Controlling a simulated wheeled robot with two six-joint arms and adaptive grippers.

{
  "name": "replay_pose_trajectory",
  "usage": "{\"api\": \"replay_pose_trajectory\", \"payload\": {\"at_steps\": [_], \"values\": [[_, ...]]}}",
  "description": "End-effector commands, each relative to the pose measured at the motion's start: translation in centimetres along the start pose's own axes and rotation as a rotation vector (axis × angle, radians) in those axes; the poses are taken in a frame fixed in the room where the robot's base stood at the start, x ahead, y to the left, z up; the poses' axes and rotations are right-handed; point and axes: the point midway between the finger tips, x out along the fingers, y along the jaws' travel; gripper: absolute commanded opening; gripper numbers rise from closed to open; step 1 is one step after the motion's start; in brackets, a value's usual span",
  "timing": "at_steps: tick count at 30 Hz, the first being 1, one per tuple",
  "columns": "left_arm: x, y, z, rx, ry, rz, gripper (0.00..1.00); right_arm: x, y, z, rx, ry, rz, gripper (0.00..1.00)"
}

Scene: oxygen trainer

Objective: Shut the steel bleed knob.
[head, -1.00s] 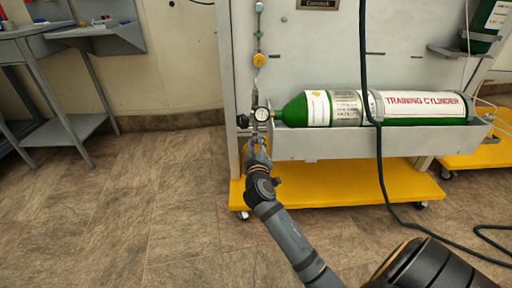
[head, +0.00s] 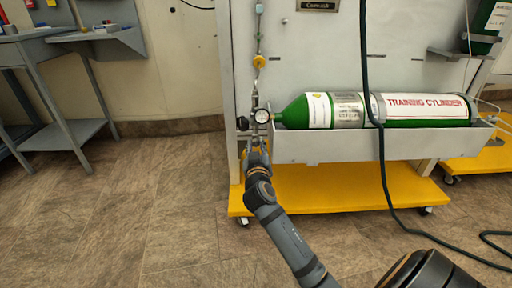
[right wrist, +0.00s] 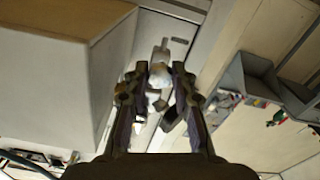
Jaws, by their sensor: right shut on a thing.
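The steel bleed knob is too small to make out in the head view, low on the gauge assembly at the left end of the green training cylinder (head: 300,111). The round white gauge (head: 262,116) sits just above my right gripper (head: 257,146). In the right wrist view my right gripper (right wrist: 160,88) has its two fingers closed in on a pale metal piece (right wrist: 158,76), which I take to be the knob. The fingers hide part of it. My left gripper is in neither view.
The cylinder lies in a grey tray (head: 330,149) on a cart with a yellow base (head: 330,197). A dark hose (head: 381,170) hangs in front of it. A yellow fitting (head: 259,62) sits on the line above the gauge. Grey benches (head: 60,85) stand left; the floor between is clear.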

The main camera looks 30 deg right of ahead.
Motion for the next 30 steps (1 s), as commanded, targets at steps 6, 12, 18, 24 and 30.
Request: {"api": "replay_pose_trajectory", "payload": {"at_steps": [6, 12, 18, 24, 30], "values": [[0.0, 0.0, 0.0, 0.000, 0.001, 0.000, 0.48, 0.0, -0.1, 0.3, 0.002, -0.006, -0.001, 0.00], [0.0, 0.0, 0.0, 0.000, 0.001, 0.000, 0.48, 0.0, -0.1, 0.2, 0.001, -0.005, -0.001, 0.40], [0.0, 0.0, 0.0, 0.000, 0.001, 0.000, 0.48, 0.0, 0.0, 0.1, 0.000, -0.002, 0.000, 0.48], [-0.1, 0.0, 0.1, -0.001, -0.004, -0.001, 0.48, -0.5, -0.1, 0.1, 0.001, -0.002, -0.001, 0.48], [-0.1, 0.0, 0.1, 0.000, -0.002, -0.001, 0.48, -4.1, -0.1, 0.2, 0.006, -0.005, -0.003, 0.48]]}}
